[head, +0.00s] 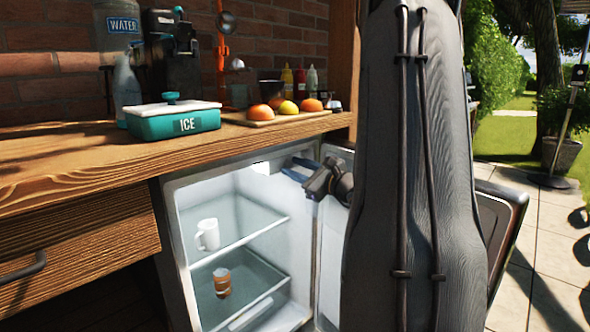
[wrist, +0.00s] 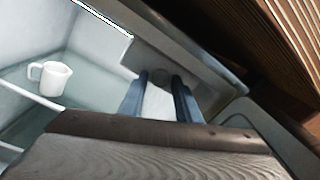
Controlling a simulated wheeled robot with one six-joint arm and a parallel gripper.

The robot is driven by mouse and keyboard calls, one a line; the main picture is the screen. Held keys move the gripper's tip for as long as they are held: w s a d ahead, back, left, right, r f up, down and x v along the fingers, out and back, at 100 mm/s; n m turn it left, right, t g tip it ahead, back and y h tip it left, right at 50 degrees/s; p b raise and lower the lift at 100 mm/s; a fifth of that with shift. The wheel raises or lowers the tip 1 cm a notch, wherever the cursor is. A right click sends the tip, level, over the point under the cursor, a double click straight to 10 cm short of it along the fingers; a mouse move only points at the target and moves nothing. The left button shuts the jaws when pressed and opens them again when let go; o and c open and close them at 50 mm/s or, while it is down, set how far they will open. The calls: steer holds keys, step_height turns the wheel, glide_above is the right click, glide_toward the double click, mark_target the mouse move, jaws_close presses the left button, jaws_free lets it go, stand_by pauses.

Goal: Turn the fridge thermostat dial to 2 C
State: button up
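The fridge (head: 170,235) stands open under the wooden counter, with its lit white interior showing. In the wrist view the thermostat dial (wrist: 160,76) is a small dark round knob on a grey housing (wrist: 205,78) at the top of the interior. My gripper (head: 290,168) reaches in at the fridge's upper right. In the wrist view its two blue fingers (wrist: 160,80) stand apart, with the dial between their tips. I cannot tell whether they touch it. The dial's marks and setting are too small to read, and the head view does not show the dial clearly.
A white mug (head: 208,234) stands on the upper glass shelf, and an orange-brown jar (head: 222,282) is lower down. The counter edge (head: 100,180) is just above the fridge opening. The fridge door (head: 508,215) is swung open at right, partly behind my arm.

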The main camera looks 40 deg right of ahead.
jaws_close()
steer(key=shift+r+m+p, duration=0.1)
steer(key=shift+m+p, duration=0.3)
steer(key=shift+p, duration=0.05)
steer(key=shift+m+p, duration=1)
steer(key=m+p, duration=0.3)
steer(key=shift+s+r+m, duration=0.1)
steer(key=shift+r+m, duration=0.05)
steer(key=shift+m, duration=0.15)
steer(key=m+p, duration=0.4)
steer(key=p, duration=0.1)
steer(key=shift+m+g+y, duration=0.3)
steer(key=shift+m+g, duration=0.1)
